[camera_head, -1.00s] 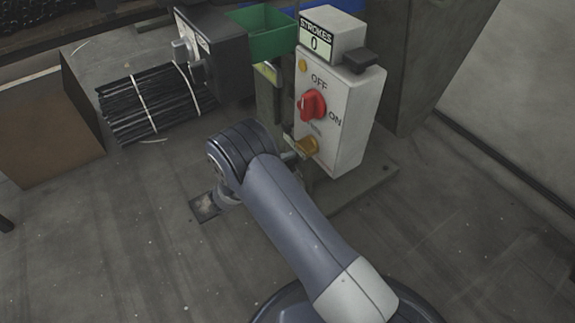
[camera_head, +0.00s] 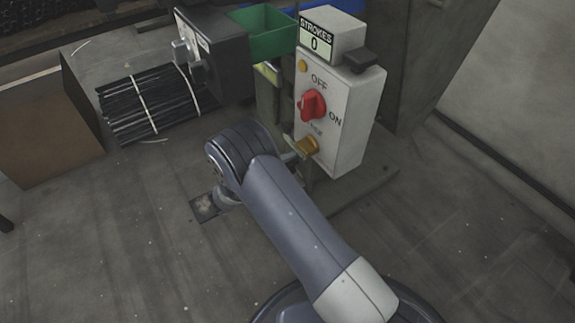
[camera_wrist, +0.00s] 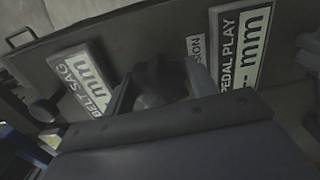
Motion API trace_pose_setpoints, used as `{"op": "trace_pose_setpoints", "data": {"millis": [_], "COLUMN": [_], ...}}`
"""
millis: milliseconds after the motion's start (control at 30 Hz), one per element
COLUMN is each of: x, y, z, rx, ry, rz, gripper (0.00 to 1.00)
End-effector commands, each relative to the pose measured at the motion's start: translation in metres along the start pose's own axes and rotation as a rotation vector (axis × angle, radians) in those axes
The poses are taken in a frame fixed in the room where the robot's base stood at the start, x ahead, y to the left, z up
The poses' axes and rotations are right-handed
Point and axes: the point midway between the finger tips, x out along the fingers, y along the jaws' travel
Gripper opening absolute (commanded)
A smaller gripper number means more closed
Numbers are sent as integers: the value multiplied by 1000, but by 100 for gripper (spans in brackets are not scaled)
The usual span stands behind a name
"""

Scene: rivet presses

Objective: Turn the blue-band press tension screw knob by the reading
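In the wrist view a dark rounded knob (camera_wrist: 152,88) stands on a dark panel, beside a label (camera_wrist: 197,50) of which only "SION" shows. The two fingers of my gripper (camera_wrist: 160,86) stand apart, one on each side of this knob. Whether they touch it is too dark to tell. A "BELT SAG" mm plate (camera_wrist: 82,82) is to the left and a "PEDAL PLAY" mm plate (camera_wrist: 240,55) to the right. I can read no number on either. In the head view my arm hides the gripper and the knob.
In the head view a white switch box (camera_head: 340,115) has a red rotary switch (camera_head: 312,104), an amber knob (camera_head: 307,146) and a "STROKES 0" counter (camera_head: 317,38).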

Motion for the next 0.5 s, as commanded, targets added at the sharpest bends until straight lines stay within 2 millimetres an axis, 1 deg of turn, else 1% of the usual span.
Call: {"op": "trace_pose_setpoints", "data": {"millis": [33,167,400,500], "x": [0,0,0,-8], "y": [0,0,1,2], "z": [0,0,-1,-1], "rx": [0,1,2,2], "ry": [0,0,0,3], "rz": [0,0,0,1], "gripper": [59,69,69,69]}}
